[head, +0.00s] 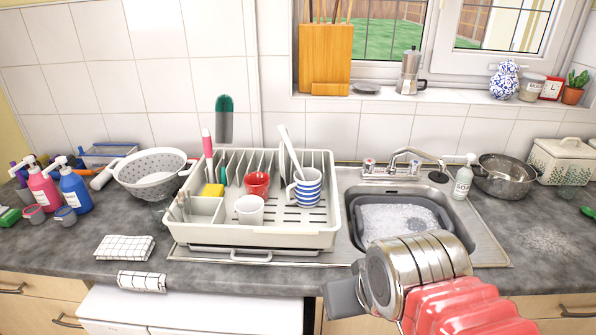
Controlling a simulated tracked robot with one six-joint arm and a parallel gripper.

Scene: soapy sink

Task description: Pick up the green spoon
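I cannot make out a clear green spoon. A green-topped utensil with a grey lower part (224,118) stands upright above the white dish rack (290,240); its shape looks more like a brush or spatula. A small green object (588,212) lies on the counter at the right edge, partly cut off and too small to identify. Foam in the sink basin (358,238) hides what lies under it. My gripper (345,296) shows only as a grey part at the end of my arm, in front of the counter's edge and apart from these things. Its fingertips are not clear.
The rack holds a red cup (257,184), a white cup (249,209) and a striped mug (306,187). A tap (405,158) rises behind the sink. A soap bottle (463,180) and a metal colander (505,175) stand right. The right front counter looks clear.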

